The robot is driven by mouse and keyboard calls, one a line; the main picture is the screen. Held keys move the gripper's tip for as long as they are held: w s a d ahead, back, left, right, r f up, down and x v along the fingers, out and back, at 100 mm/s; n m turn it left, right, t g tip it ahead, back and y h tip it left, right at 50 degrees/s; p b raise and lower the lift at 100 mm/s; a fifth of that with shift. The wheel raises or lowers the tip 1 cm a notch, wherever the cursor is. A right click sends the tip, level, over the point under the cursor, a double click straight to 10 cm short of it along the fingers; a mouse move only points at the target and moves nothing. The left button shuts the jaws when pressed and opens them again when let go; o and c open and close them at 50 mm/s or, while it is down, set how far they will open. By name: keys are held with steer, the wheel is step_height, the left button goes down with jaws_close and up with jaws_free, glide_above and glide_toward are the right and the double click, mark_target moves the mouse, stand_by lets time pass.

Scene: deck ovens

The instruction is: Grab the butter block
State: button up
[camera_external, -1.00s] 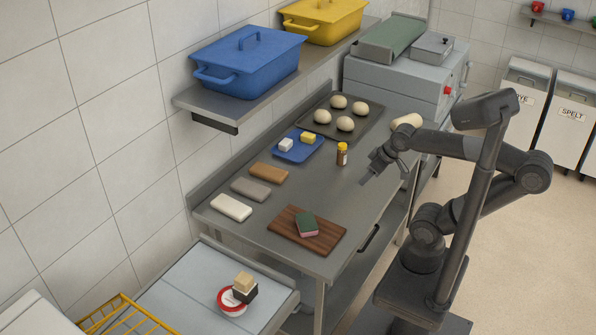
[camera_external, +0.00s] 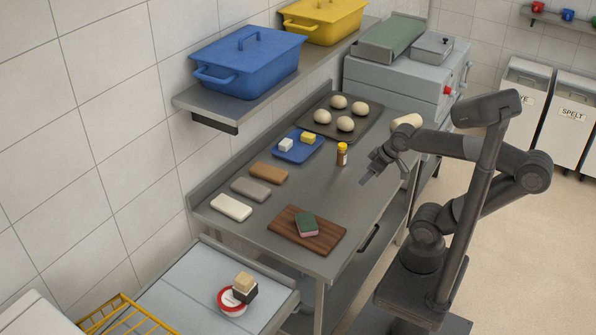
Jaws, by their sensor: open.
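A yellow block, which looks like the butter block (camera_external: 308,137), lies on a small blue tray (camera_external: 297,158) on the steel worktable. A white block (camera_external: 286,145) lies beside it on the same tray, to its left. My gripper (camera_external: 376,173) is open and empty. It is above the right side of the worktable, to the right of and nearer than the blue tray, apart from the yellow block.
A bottle with a yellow cap (camera_external: 342,154) stands between the tray and my gripper. A dark baking sheet (camera_external: 371,132) with several dough balls lies behind. A cutting board (camera_external: 285,232) holds a sponge (camera_external: 306,224). A shelf (camera_external: 222,107) overhangs the table's wall side.

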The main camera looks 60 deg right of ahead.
steer(key=shift+c, duration=1)
steer(key=w+d+r, duration=0.2)
steer(key=w, duration=0.5)
steer(key=w+d+r, duration=0.3)
steer(key=w, duration=0.4)
steer(key=g, duration=0.1)
glide_above(308, 135)
steer(key=s, duration=0.4)
step_height(308, 135, down, 16)
steer(key=shift+n, duration=0.3)
steer(key=x, duration=1)
steer(key=shift+d, duration=0.1)
steer(key=shift+r, duration=0.1)
